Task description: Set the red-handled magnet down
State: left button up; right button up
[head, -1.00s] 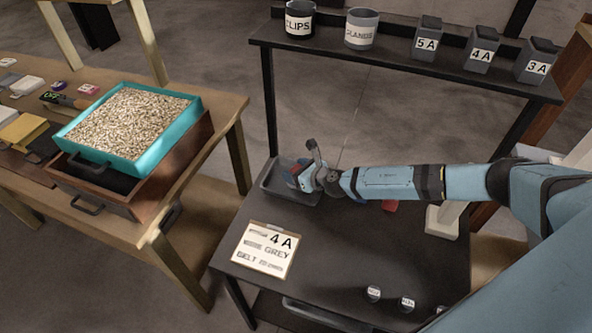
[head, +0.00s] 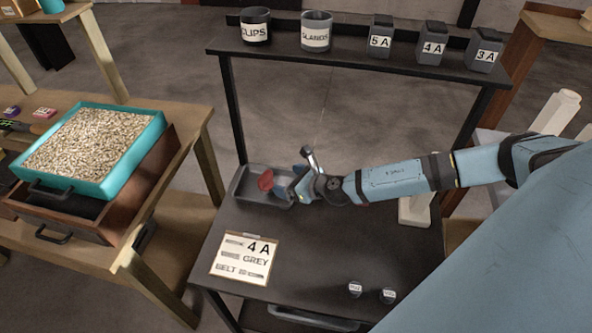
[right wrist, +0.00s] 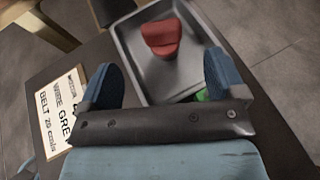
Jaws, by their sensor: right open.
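The red-handled magnet shows as a red block (right wrist: 162,38) within the grey tray (right wrist: 187,84) in the right wrist view. In the head view its red part (head: 266,181) shows at the tray (head: 240,191), left of my right gripper (head: 291,189). In the right wrist view the gripper (right wrist: 160,78) has its two blue fingers wide apart, with nothing between them. The magnet is beyond the fingertips, apart from both. Its underside is hidden. My left gripper is not in view.
A card reading 4A GREY (head: 245,258) lies on the dark bench. Two small labelled round pieces (head: 355,289) (head: 388,295) are near its front. Labelled cups (head: 317,32) and bins (head: 433,45) stand on the shelf above. A teal tray of pellets (head: 145,143) is left. Something green (right wrist: 202,95) shows beside a finger.

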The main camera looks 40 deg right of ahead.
jog(key=v, duration=0.2)
jog(key=shift+s+d+r, duration=0.1)
jog(key=shift+s, duration=0.2)
